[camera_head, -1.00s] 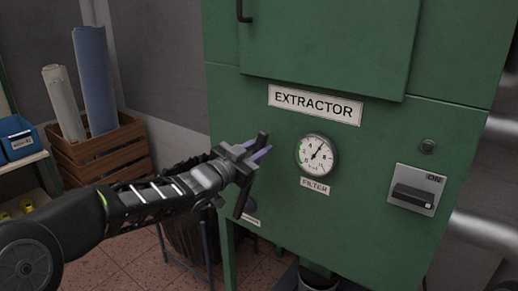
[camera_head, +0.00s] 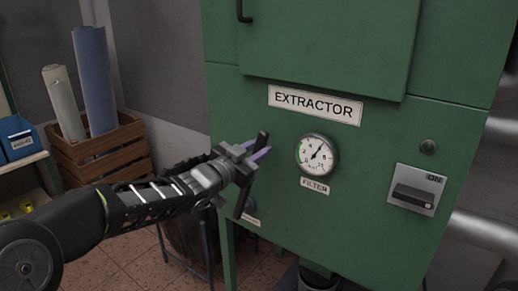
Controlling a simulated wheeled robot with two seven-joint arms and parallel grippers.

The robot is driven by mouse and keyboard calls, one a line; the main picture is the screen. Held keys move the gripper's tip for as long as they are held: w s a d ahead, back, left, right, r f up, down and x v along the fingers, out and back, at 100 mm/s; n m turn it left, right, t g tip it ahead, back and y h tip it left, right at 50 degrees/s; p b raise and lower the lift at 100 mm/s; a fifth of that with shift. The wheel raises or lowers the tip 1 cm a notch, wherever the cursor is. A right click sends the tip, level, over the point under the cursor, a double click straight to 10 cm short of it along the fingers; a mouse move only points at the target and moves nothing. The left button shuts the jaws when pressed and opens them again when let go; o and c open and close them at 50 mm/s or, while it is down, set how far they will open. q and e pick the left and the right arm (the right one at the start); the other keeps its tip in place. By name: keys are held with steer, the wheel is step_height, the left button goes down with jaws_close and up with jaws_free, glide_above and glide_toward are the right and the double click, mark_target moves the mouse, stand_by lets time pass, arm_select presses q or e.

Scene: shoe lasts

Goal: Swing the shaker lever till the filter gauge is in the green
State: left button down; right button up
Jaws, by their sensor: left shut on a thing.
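The green extractor cabinet (camera_head: 375,235) fills the right half. Its round filter gauge (camera_head: 317,155) has a green band at the dial's left side. The needle points up and to the right, outside that band. My left gripper (camera_head: 262,153), with purple fingertips, is at the cabinet's left front, left of the gauge. It is shut on a dark bar, which looks like the shaker lever (camera_head: 243,198); the bar runs from above the fingers to below them. A small label (camera_head: 250,220), too small to read, sits below. My right gripper is not in view.
An ON switch box (camera_head: 412,196) and a round knob or lamp (camera_head: 428,146) are on the cabinet's right. A wooden crate (camera_head: 100,160) with rolls stands at the left. A dark bag in a frame (camera_head: 185,235) stands behind and below my left arm.

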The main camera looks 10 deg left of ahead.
arm_select(q)
steer(key=shift+w+a+r+p, duration=0.1)
steer(key=shift+a+r+p, duration=0.15)
steer(key=shift+p, duration=0.2)
steer(key=w+a+n+p, duration=0.1)
steer(key=a+p, duration=0.1)
steer(key=p, duration=0.1)
steer(key=a+r+n+p, duration=0.1)
steer(key=a+p, duration=0.1)
steer(key=p, duration=0.1)
steer(key=w+a+n+p, duration=0.1)
steer(key=a+p, duration=0.1)
steer(key=p, duration=0.1)
steer(key=shift+w+a+r, duration=0.25)
steer(key=shift+w+r, duration=0.05)
steer(key=shift+r, duration=0.05)
steer(key=w+a+f+n+p, duration=0.2)
steer(key=w+a+n+p, duration=0.1)
steer(key=a+p, duration=0.4)
steer(key=shift+w+a+n, duration=0.15)
steer(key=shift+a+n, duration=0.55)
steer(key=shift+a, duration=0.15)
steer(key=shift+f, duration=0.1)
steer(key=c, duration=1.2)
jaws_free()
steer(key=shift+w+a+f, duration=0.1)
steer(key=shift+a, duration=0.05)
